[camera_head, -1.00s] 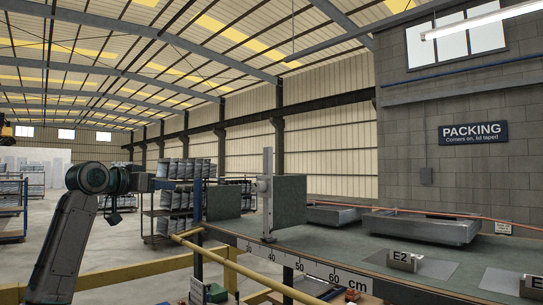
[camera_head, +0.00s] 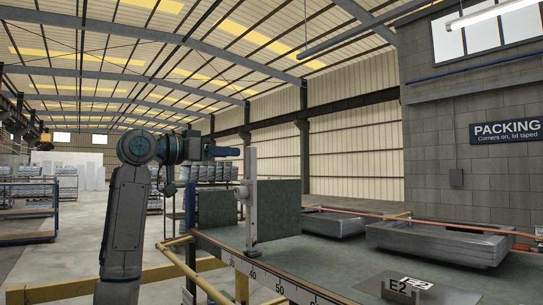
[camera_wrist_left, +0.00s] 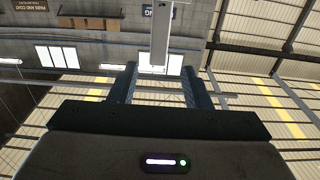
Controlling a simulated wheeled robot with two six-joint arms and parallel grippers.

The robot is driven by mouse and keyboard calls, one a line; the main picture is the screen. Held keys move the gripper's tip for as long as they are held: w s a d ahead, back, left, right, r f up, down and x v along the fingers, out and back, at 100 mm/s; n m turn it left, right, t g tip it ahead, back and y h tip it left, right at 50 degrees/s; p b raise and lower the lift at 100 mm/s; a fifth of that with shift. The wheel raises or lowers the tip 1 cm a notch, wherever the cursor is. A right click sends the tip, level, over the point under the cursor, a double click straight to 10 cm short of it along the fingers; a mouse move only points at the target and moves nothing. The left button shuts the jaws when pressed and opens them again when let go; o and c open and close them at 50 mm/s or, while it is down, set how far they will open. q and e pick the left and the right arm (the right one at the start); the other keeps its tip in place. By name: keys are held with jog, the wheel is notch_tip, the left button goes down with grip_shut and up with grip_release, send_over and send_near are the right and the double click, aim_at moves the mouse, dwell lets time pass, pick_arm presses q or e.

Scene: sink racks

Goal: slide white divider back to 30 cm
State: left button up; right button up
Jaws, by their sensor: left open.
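The white divider (camera_head: 251,200) is an upright pale post with a small bracket on it. It stands at the table's scale edge, its foot near the 40 mark. My left gripper (camera_head: 230,152) reaches in from the left, level with the post's top, and looks close to it. A gap to the post shows in the head view. In the left wrist view its two fingers (camera_wrist_left: 158,88) are apart and empty. The divider's pale post (camera_wrist_left: 160,36) shows beyond and between them. My right gripper is not in view.
Dark green panels (camera_head: 278,208) stand on both sides of the post. The scale (camera_head: 265,280) runs along the table's front edge. Metal trays (camera_head: 440,240) and a block marked E2 (camera_head: 404,287) are to the right. A yellow rail (camera_head: 190,262) lies at the left.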

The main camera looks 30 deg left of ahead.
aim_at(247, 153)
pick_arm(q)
jog(key=p+x, duration=0.1)
jog(key=x, duration=0.1)
jog(key=r+p+x, duration=0.1)
jog(key=p+x, duration=0.1)
jog(key=shift+w+d, duration=0.15)
jog(key=shift+d, duration=0.05)
jog(key=p+x, duration=0.2)
jog(key=x, duration=0.3)
jog(key=shift+w+f+p, duration=0.2)
jog(key=shift+f+p, duration=0.15)
jog(key=shift+p, duration=0.05)
jog(key=shift+w+d, duration=0.1)
jog(key=shift+w, duration=0.05)
jog(key=shift+s, duration=0.2)
jog(key=c, duration=0.6)
grip_shut()
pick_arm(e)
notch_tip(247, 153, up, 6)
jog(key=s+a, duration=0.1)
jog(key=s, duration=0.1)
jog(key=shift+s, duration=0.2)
